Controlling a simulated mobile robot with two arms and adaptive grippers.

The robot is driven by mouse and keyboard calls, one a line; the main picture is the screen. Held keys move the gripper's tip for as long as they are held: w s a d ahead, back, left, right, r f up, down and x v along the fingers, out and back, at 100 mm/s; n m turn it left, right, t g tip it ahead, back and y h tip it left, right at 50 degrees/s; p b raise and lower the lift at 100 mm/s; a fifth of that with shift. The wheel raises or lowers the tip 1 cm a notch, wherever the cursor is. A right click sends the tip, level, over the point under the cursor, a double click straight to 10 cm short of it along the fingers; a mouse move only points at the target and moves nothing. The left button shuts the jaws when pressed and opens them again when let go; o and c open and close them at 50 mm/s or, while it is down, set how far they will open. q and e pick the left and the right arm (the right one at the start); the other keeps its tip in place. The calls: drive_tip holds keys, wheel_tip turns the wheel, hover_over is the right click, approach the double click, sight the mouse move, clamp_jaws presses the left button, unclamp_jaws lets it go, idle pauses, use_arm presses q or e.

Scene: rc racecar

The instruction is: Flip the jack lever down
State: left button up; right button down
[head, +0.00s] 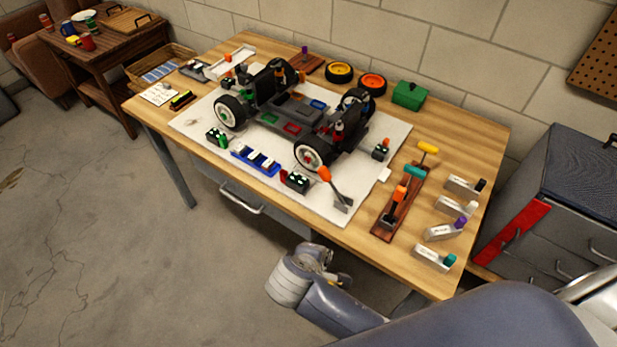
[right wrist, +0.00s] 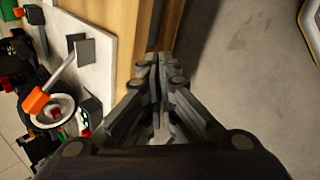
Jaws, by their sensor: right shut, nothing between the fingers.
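The RC car (head: 300,110) sits on a white mat (head: 210,105) on the wooden table. At the mat's front right corner is a grey lever (head: 335,188) with an orange knob (head: 324,174) and a flat grey plate (head: 343,203). It appears tilted, with the knob toward the car's front wheel; I take it for the jack lever. It also shows in the right wrist view (right wrist: 62,76). My right gripper (head: 328,268) is shut and empty, just off the table's front edge, apart from the lever. It fills the middle of the right wrist view (right wrist: 157,62). My left gripper is out of view.
A brown tool rack (head: 384,232) and several white tools with coloured ends stand to the lever's right. A blue tray (head: 240,157) and black blocks lie along the mat's front. A grey cabinet (head: 560,200) stands at the right. The floor before the table is clear.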

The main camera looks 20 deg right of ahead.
sight(333, 187)
drive_tip(key=w+a+r+n+t+h, duration=0.3)
drive_tip(key=w+r+n+t, duration=0.4)
drive_tip(key=w, duration=0.3)
drive_tip(key=shift+r+h, duration=0.55)
drive_tip(key=shift+h, duration=0.15)
drive_tip(key=shift+w+a, duration=0.1)
drive_tip(key=p+x, duration=0.1)
drive_tip(key=x, duration=0.9)
drive_tip(key=shift+f, duration=0.1)
